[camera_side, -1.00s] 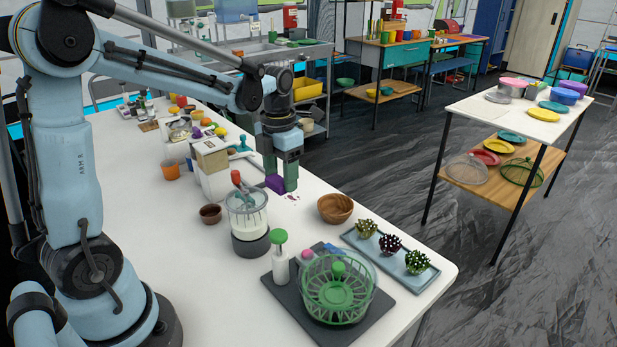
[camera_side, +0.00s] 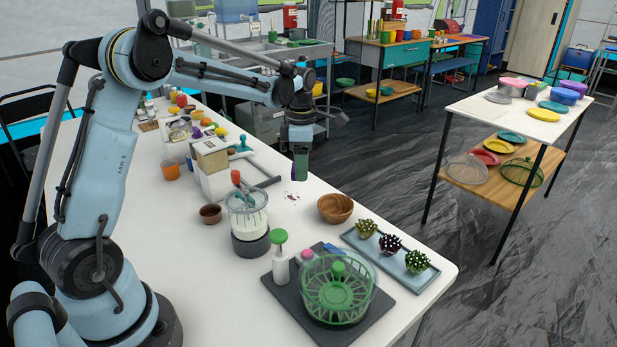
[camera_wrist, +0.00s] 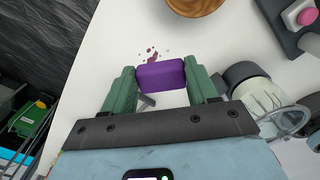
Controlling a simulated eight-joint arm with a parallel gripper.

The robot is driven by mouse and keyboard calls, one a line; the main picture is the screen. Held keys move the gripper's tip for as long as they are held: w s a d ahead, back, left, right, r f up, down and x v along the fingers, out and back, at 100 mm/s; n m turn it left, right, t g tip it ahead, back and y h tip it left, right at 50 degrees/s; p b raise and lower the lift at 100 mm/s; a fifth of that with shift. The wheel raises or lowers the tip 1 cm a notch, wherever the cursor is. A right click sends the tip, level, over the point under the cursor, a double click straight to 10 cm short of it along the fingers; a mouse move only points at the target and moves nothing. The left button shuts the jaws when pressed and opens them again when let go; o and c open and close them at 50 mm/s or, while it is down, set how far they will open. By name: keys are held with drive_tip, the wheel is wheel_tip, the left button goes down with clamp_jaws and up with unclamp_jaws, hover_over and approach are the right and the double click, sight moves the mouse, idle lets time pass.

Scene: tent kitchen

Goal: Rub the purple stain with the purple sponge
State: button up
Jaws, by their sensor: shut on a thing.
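The purple sponge (camera_wrist: 161,74) is held between the two green fingers of my gripper (camera_wrist: 163,82) in the wrist view. In the side view my gripper (camera_side: 300,166) hangs above the white table, and the sponge is mostly hidden by a finger, with a purple sliver at its left. The purple stain (camera_wrist: 149,52) is several small dark spots on the table, just beyond the sponge in the wrist view. In the side view the stain (camera_side: 292,196) lies below my gripper. The sponge looks raised off the table and apart from the stain.
A wooden bowl (camera_side: 335,208) stands right of the stain. A tray with spiky plants (camera_side: 391,252) and a green spinner (camera_side: 338,289) are at the front right. The table's far edge is close behind the stain.

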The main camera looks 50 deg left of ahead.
sight(303, 202)
drive_tip(key=shift+w+a+f, duration=0.1)
drive_tip(key=shift+f, duration=4.1)
drive_tip(key=shift+a+r, duration=0.15)
drive_tip(key=shift+a, duration=1.1)
drive_tip(key=shift+c, duration=0.4)
drive_tip(key=shift+a, duration=2.25)
drive_tip(key=shift+d, duration=3.45)
drive_tip(key=shift+d+r, duration=0.1)
drive_tip(key=shift+d, duration=0.05)
drive_tip(key=shift+r, duration=3.95)
